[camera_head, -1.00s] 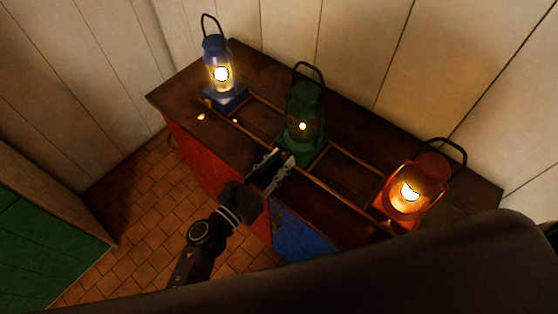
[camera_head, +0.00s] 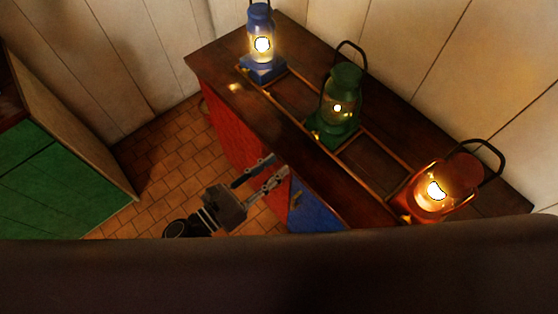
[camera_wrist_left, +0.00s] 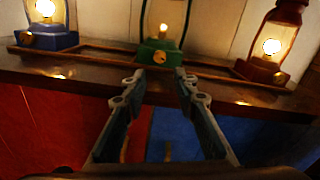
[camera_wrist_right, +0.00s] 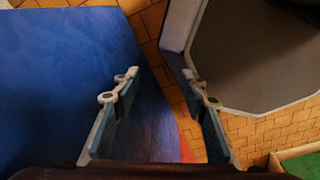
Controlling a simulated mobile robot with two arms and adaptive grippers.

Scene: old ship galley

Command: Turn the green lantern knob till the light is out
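The green lantern (camera_head: 342,100) stands upright on the dark counter, between the blue and the orange-red lanterns. A small bright flame still glows inside it. In the left wrist view the green lantern (camera_wrist_left: 162,30) is straight ahead, with a small brass knob (camera_wrist_left: 160,57) low on its front. My left gripper (camera_head: 277,166) is in front of the counter's front edge, apart from the lantern. Its fingers (camera_wrist_left: 160,80) are spread with nothing between them. My right gripper (camera_wrist_right: 158,80) is open and empty, away from the lanterns; it is not in the head view.
The lit blue lantern (camera_head: 262,42) and the lit orange-red lantern (camera_head: 445,185) stand on either side. Low wooden rails (camera_head: 376,142) run along the counter top (camera_head: 300,88). Red (camera_head: 232,128) and blue (camera_head: 312,210) cabinet fronts lie below. Tiled floor (camera_head: 165,145) is open at left.

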